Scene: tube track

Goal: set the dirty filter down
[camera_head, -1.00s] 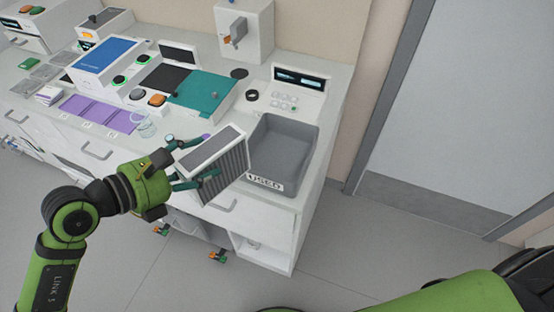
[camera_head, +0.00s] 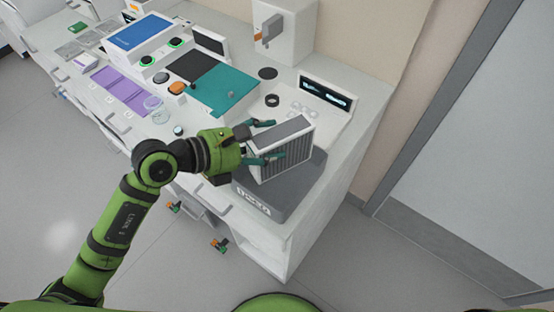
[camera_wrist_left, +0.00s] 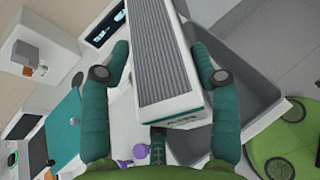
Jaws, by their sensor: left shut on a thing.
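The dirty filter (camera_head: 291,151), a white-framed block with grey pleated faces, is held upright and slightly tilted at the grey tray (camera_head: 290,203) marked USED. My left gripper (camera_head: 272,140) is shut on it, with a teal finger on either side. In the left wrist view the filter (camera_wrist_left: 165,55) lies between the fingers, and the tray (camera_wrist_left: 262,105) shows behind and to the right of it. The filter hides much of the tray's inside. I cannot tell whether its lower edge touches the tray floor. My right gripper is not in view.
The tray stands near the counter's right end. Behind it are a small display panel (camera_head: 327,94) and a black ring (camera_head: 272,100). A teal mat (camera_head: 232,92), a clear beaker (camera_head: 156,108) and purple mats (camera_head: 118,90) lie to the left. A wall-side white dispenser (camera_head: 287,30) stands at the back.

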